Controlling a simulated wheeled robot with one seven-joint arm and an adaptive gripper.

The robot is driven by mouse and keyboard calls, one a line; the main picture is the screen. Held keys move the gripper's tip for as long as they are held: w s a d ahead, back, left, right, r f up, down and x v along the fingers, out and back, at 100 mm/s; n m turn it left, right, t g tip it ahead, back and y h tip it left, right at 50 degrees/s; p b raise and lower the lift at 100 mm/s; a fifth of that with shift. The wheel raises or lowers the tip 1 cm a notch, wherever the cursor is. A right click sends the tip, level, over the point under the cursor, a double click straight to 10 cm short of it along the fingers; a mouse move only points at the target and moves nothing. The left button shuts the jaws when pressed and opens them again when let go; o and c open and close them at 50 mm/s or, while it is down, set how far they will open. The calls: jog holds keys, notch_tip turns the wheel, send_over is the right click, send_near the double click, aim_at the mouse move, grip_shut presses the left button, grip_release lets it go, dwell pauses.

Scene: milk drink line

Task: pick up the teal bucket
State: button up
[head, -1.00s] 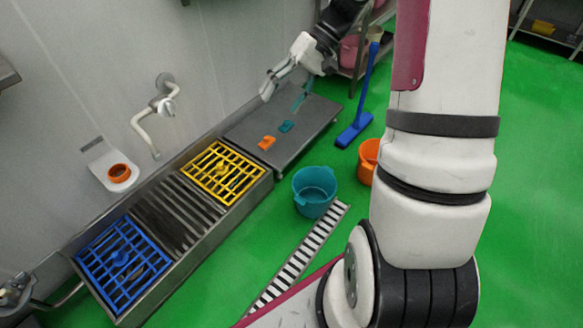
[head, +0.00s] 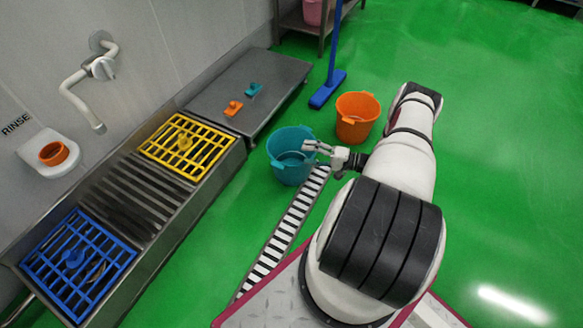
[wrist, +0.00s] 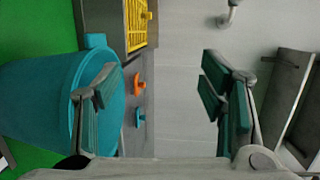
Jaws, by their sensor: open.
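The teal bucket (head: 285,165) stands upright on the green floor beside the drain grating in the head view. My gripper (head: 308,152) is at the bucket's right rim, with its fingers pointing left over it; contact cannot be told. In the wrist view the bucket (wrist: 50,100) fills the left side. One finger of my gripper (wrist: 165,105) overlaps the bucket there, and the other finger is well to the right. The jaws are open and nothing is between them.
An orange bucket (head: 356,118) stands behind and right of the teal one. A steel bench (head: 230,85) and a trough with yellow (head: 187,146) and blue (head: 78,255) grates run along the wall. A blue squeegee (head: 327,90) stands behind. Green floor at right is clear.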

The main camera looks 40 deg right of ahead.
jog(key=s+f+m+t+h+b, duration=0.3)
jog(key=s+f+h, duration=0.2)
jog(key=f, duration=0.9)
jog(key=a+b+x, duration=0.1)
jog(key=b+x, duration=0.2)
jog(key=x, duration=1)
jog(key=shift+a+r+m+b, duration=0.3)
jog(key=shift+a+r+b, duration=0.05)
jog(key=shift+a+b, duration=0.1)
jog(key=c, duration=1.3)
jog(key=shift+s+f, duration=0.1)
grip_shut()
